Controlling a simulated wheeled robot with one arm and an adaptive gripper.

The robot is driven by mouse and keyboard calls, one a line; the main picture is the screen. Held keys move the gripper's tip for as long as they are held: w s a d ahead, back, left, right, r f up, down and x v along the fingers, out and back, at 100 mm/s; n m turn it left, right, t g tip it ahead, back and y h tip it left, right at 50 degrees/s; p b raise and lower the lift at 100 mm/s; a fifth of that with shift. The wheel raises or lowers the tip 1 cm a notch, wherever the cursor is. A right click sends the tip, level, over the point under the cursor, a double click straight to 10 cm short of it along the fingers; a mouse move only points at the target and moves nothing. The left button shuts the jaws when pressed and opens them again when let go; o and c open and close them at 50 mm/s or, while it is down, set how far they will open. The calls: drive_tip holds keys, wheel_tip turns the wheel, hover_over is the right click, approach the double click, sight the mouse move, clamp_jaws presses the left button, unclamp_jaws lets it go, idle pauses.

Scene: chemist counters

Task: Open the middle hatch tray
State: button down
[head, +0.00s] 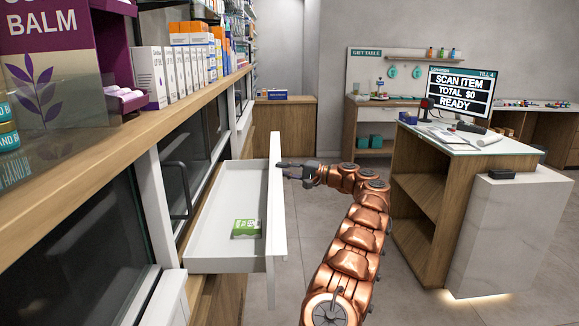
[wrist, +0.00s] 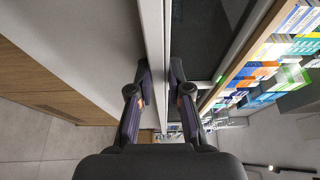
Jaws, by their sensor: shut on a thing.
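The white hatch tray (head: 225,176) stands pulled out from the counter in the head view, with its open top and inside showing. A small green and white packet (head: 246,229) lies on its floor. My gripper (head: 281,169) is at the tray's tall front panel (head: 276,215), near its upper edge. In the wrist view, my gripper (wrist: 157,80) has one finger on each side of the white panel (wrist: 153,40) and is shut on it. The far fingertip is partly hidden by the panel in the head view.
Dark glass hatches (head: 75,240) with bar handles line the counter front at left. Boxes stand on the wooden counter top (head: 110,145). A till counter (head: 425,195) with a screen stands at right. Grey floor (head: 310,140) lies clear between them.

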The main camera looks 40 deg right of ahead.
drive_tip(key=shift+s+d, duration=0.25)
drive_tip(key=shift+d, duration=0.1)
drive_tip(key=c, duration=1.1)
unclamp_jaws()
drive_tip(key=shift+d, duration=0.1)
drive_tip(key=v, duration=1.2)
